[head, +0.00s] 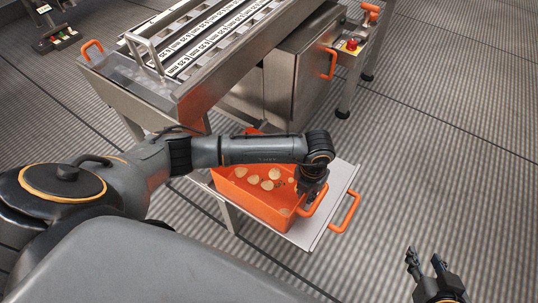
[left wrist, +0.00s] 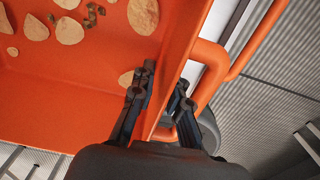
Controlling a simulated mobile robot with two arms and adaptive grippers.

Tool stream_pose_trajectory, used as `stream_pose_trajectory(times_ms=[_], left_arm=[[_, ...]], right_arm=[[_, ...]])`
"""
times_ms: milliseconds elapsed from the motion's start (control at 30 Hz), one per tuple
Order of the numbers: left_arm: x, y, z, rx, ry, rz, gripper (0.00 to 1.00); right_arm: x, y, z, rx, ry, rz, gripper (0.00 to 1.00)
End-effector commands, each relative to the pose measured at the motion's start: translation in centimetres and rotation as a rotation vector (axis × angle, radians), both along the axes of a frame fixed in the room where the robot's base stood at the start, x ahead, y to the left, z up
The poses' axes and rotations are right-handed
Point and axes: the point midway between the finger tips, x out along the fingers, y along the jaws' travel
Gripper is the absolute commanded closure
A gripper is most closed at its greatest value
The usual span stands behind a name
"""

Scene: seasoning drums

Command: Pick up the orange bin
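The orange bin (head: 258,203) stands upright on a metal shelf under the low end of the machine, with several round pale chips inside. My left gripper (head: 309,193) reaches down over the bin's right end. In the left wrist view, the left gripper (left wrist: 167,85) has one finger inside and one outside the bin's end wall, shut on that wall beside a tube handle (left wrist: 211,66). The bin's inside (left wrist: 70,95) also shows there. My left forearm hides part of the bin. My right gripper (head: 428,268) is open and empty over the floor at the lower right.
The metal shelf (head: 333,191) has its own orange handle (head: 346,213) at the right. The sloped steel machine (head: 190,50) rises behind the bin, with a cabinet (head: 298,75) beneath it. The ribbed floor (head: 440,150) to the right is clear.

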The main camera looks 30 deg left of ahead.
Motion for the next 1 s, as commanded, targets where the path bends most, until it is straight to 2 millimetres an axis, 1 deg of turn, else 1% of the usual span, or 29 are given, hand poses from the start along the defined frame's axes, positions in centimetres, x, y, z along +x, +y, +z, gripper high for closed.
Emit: stream_pose_trajectory(times_ms=[233, 267, 300, 333, 833, 1000], left_arm=[[-0.04, -0.06, -0.02, 0.000, 0.000, -0.001, 0.85], [-0.03, -0.06, -0.02, 0.000, 0.000, -0.001, 0.91], [-0.03, -0.06, -0.02, 0.000, 0.000, -0.001, 0.99], [-0.03, -0.06, -0.02, 0.000, 0.000, -0.001, 1.00], [0.05, -0.01, 0.08, 0.000, -0.001, 0.000, 1.00], [0.21, 0.14, 0.41, 0.000, -0.002, 0.000, 1.00]], right_arm=[[0.08, 0.04, 0.10, 0.001, -0.006, 0.000, 0.61], [0.08, 0.04, 0.09, 0.001, -0.005, 0.000, 0.61], [0.08, 0.04, 0.09, 0.001, -0.005, 0.000, 0.61], [0.08, 0.03, 0.09, 0.001, -0.005, 0.000, 0.61], [0.06, -0.01, 0.08, 0.000, -0.003, -0.001, 0.61], [-0.26, -0.09, -0.10, -0.005, 0.020, -0.001, 0.61]])
